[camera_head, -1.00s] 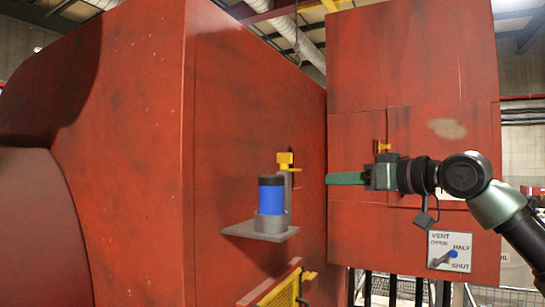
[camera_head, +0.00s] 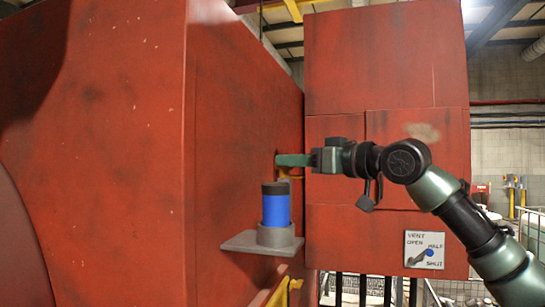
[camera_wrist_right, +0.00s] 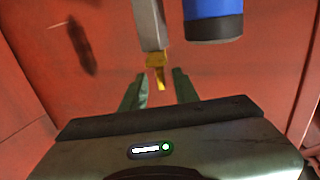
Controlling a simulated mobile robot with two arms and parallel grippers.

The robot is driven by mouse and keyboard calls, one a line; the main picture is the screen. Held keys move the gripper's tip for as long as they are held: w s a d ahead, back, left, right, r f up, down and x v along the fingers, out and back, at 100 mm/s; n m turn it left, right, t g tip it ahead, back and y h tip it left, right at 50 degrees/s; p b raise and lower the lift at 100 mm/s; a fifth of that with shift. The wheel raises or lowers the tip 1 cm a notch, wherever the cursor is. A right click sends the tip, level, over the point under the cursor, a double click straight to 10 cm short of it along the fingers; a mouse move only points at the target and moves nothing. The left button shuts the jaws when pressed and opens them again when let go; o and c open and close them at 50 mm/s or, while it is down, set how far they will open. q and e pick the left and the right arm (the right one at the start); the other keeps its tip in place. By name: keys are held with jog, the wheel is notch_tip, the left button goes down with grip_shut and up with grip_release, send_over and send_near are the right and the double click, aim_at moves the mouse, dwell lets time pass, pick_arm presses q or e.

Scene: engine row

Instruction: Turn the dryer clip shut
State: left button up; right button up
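The blue dryer canister (camera_head: 276,209) with black ends stands upright in a grey cup on a small shelf. It also shows upside down in the wrist view (camera_wrist_right: 213,20). The yellow dryer clip (camera_wrist_right: 157,68) sits at the end of a grey bracket (camera_wrist_right: 149,22). In the head view the clip is mostly hidden by my right gripper (camera_head: 281,160), which is just above the canister. In the wrist view the green fingers of my right gripper (camera_wrist_right: 158,80) are apart, with the clip's yellow tab between them; contact cannot be told. My left gripper is out of view.
The grey shelf (camera_head: 238,242) juts from the red wall (camera_head: 225,130). A yellow part (camera_head: 286,292) shows below the shelf.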

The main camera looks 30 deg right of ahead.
jog(key=p+x, duration=0.1)
jog(key=x, duration=0.4)
jog(key=shift+w+a+p, duration=0.15)
jog(key=shift+p, duration=0.2)
grip_shut()
